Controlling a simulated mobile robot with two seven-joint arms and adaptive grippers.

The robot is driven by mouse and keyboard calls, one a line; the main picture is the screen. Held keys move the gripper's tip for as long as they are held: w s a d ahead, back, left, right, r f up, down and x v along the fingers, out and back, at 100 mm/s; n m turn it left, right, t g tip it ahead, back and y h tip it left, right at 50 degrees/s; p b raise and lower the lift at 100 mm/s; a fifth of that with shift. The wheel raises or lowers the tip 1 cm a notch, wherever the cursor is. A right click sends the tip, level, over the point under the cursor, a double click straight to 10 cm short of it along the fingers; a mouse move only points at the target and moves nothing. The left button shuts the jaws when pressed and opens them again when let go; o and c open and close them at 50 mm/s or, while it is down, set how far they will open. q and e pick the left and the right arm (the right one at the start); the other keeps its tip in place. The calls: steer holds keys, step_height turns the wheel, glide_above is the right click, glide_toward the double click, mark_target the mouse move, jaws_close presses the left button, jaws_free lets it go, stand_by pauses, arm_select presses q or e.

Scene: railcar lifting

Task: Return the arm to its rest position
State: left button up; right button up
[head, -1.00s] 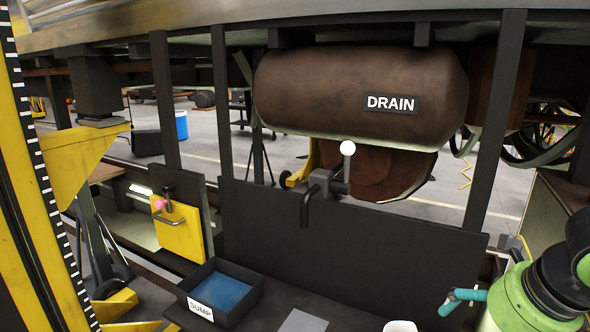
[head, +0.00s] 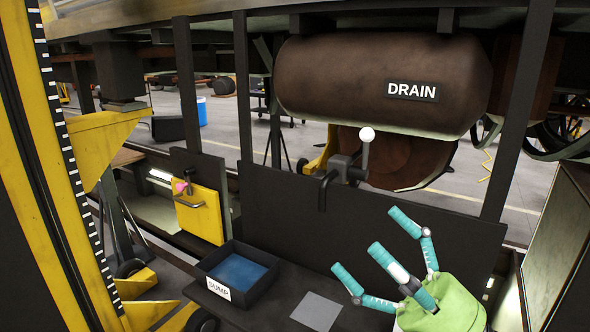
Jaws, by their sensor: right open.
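My right gripper (head: 378,243) is in the lower right of the head view, with its teal fingers spread apart and nothing between them. It is in front of the dark panel (head: 290,215), to the right of and below the drain valve (head: 345,170), and apart from the valve. The valve has a lever with a white ball knob (head: 367,134) standing up and a spout pointing down. The brown tank (head: 330,80) labelled DRAIN is above it. My left gripper is out of view.
A black sump tray (head: 262,288) with blue liquid stands on the bench, with a grey square plate (head: 316,311) to its right. A yellow box (head: 200,215) with a handle and pink knob hangs at left. A yellow lifting column (head: 40,170) stands at far left.

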steer(key=w+d+f+m+t+h, duration=0.45)
steer(key=f+m+h, duration=0.25)
steer(key=m+h, duration=0.25)
steer(key=w+d+f+m+t+h, duration=0.3)
steer(key=d+f+m+h, duration=0.3)
steer(key=m+h, duration=0.4)
step_height(320, 180, down, 12)
steer(key=s+d+m+g+h, duration=0.2)
steer(key=d+m+g, duration=0.1)
steer(key=m+g, duration=0.2)
steer(key=s+a+f+m+g, duration=0.25)
steer(key=s+f+g, duration=1.05)
steer(key=s+f, duration=0.75)
step_height(320, 180, down, 28)
steer(key=s+n+b, duration=0.1)
steer(key=b, duration=0.5)
arm_select(q)
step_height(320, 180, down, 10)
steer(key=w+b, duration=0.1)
steer(key=b, duration=0.3)
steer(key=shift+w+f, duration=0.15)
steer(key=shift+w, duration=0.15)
arm_select(e)
steer(key=s+d+f+g, duration=0.2)
steer(key=s+f, duration=1.3)
steer(key=f, duration=0.4)
steer(key=shift+s, duration=0.2)
